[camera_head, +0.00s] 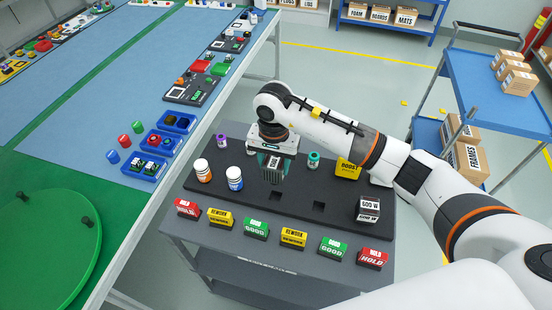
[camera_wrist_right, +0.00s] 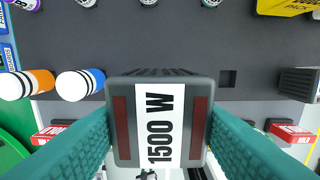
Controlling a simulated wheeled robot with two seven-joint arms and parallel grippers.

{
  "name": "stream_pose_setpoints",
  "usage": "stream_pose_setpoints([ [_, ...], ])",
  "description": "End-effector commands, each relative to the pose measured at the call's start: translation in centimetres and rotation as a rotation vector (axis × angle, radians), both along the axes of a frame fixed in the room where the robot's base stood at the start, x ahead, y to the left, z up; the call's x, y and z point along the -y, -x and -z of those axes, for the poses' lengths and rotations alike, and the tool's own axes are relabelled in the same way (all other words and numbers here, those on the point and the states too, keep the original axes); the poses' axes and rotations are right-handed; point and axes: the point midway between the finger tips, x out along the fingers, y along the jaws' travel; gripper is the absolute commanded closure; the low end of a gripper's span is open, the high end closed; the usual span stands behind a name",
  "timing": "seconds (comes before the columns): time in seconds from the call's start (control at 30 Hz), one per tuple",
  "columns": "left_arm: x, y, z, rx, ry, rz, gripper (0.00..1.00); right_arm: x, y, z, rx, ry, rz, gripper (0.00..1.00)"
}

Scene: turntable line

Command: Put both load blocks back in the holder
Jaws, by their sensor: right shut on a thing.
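My right gripper (camera_head: 272,172) is shut on a dark grey load block with a white "1500 W" label; the block fills the middle of the right wrist view (camera_wrist_right: 160,122) between the teal fingers. The gripper is over the black holder board (camera_head: 295,204), near a square hole at its middle. How high the block is above the board is hard to tell. Another square hole (camera_head: 319,207) is open to its right; it also shows in the wrist view (camera_wrist_right: 228,79). The "600 W" load block (camera_head: 369,208) stands at the board's right end. My left gripper is not in view.
White bottles with orange (camera_head: 203,171) and blue (camera_head: 235,179) bands stand left of the gripper. A teal-capped vial (camera_head: 313,160) and yellow pack (camera_head: 347,168) are behind. HOLD, REWORK and GOOD signs (camera_head: 293,238) line the front. A blue cart (camera_head: 495,95) stands right.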

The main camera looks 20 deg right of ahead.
Motion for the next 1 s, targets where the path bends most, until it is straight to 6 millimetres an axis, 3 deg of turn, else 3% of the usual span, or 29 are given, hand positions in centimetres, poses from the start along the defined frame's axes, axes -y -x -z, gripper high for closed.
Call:
stream_pose_setpoints([
  [0.6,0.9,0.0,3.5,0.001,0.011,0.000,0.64,0.0,-0.1,5.9,0.004,0.000,-0.001,0.91],
  [1.0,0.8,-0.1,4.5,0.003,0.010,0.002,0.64,0.0,-0.1,6.8,0.002,-0.001,0.000,0.91],
])
